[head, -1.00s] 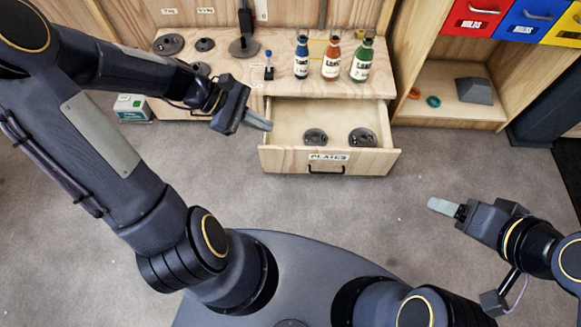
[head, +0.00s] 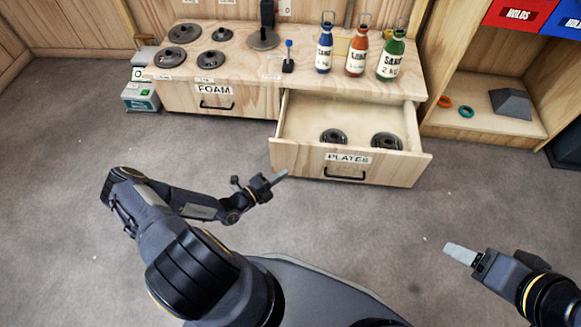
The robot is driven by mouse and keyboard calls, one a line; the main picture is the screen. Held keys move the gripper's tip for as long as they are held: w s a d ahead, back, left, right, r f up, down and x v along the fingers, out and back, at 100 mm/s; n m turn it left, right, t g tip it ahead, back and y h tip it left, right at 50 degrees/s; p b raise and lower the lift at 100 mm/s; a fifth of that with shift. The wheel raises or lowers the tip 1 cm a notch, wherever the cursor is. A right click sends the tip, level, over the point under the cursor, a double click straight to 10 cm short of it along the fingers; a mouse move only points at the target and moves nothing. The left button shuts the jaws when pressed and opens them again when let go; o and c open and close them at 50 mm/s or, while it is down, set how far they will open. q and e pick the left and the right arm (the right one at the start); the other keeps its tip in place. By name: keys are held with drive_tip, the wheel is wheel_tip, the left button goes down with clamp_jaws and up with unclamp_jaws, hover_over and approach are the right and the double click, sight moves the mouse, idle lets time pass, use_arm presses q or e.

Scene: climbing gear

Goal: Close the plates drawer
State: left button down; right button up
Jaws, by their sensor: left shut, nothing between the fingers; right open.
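The plates drawer (head: 305,163) is pulled out of the wooden bench, below the right part of its top. Its front bears a PLATES label (head: 348,158) and a black handle (head: 345,176). Two dark round plates (head: 333,136) and (head: 387,142) lie inside it. My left gripper (head: 280,177) is shut and empty, just left of and in front of the drawer's left front corner. I cannot tell whether it touches the drawer. My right gripper (head: 460,253) is in the lower right, open and empty, apart from the drawer over the floor.
The shut FOAM drawer (head: 214,103) is to the left. Sand bottles (head: 325,48) and several round plates (head: 185,33) stand on the bench top (head: 240,68). A shelf (head: 480,115) with rings and a grey block is at right. The carpet in front is clear.

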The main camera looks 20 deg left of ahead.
use_arm(q)
drive_tip(key=b, duration=0.3)
approach(312, 146)
drive_tip(key=d, duration=0.4)
drive_tip(key=w, duration=0.2)
drive_tip(key=w+a+b, duration=0.1)
drive_tip(key=w, duration=0.1)
drive_tip(key=shift+w+f, duration=0.1)
drive_tip(key=shift+f, duration=0.05)
drive_tip(key=shift+w+b, duration=0.35)
drive_tip(key=shift+w, duration=0.05)
use_arm(e)
wheel_tip(312, 146, down, 5)
drive_tip(key=shift+r, duration=0.1)
use_arm(q)
drive_tip(key=shift+a+r, duration=0.1)
drive_tip(key=shift+r, duration=0.15)
